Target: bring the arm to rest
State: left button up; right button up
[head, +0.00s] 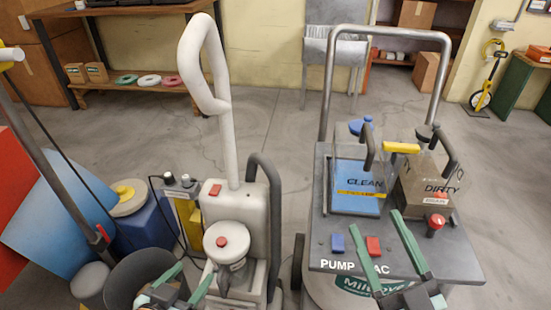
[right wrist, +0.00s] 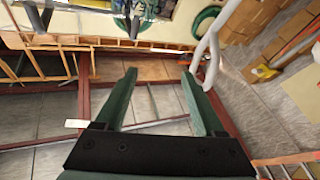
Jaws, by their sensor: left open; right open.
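My right gripper (head: 374,219) is open and empty. In the head view its green fingers overlap the front of the grey cart top, beside a red button (head: 374,246) marked VAC and a blue button (head: 338,243) marked PUMP. The right wrist view shows the same two fingers (right wrist: 158,74) spread, with nothing between them. My left gripper (head: 199,268) is open at the bottom of the head view, in front of the beige upright machine (head: 246,215). I see nothing between its fingers. Whether either gripper touches anything is unclear.
The cart (head: 455,255) carries a blue CLEAN tank (head: 357,190), a DIRTY tank (head: 425,192) and a tall metal handle (head: 392,32). A blue box (head: 148,228) and a dark bin (head: 138,278) stand at the left. Grey floor (head: 270,130) lies open behind.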

pick_arm(q)
jog(key=d+r+m+t+h+p, duration=0.1)
jog(key=d+r+m+t+h, duration=0.15)
jog(key=r+t, duration=0.4)
jog(key=d+r+m+t+h, duration=0.1)
jog(key=d+r+t+h, duration=0.25)
jog(key=r, duration=0.65)
jog(key=s+a+f+n+g+y+p, duration=0.2)
jog(key=f+g+p, duration=0.3)
jog(key=p, duration=0.6)
jog(key=s+a+f+n+g+y+p, duration=0.2)
jog(key=s+f+g+p, duration=0.3)
jog(key=p, duration=0.7)
jog(key=shift+s+f+n+g+y, duration=0.3)
jog(key=shift+f+g+y, duration=0.4)
jog(key=shift+g, duration=0.4)
pick_arm(e)
jog(key=s+d+f+m+g+h, duration=0.3)
jog(key=s+f+m+g+h, duration=0.2)
jog(key=s+f+g, duration=0.3)
notch_tip(320, 180, down, 3)
jog(key=g, duration=0.3)
jog(key=shift+f, duration=0.15)
jog(key=shift+s, duration=0.1)
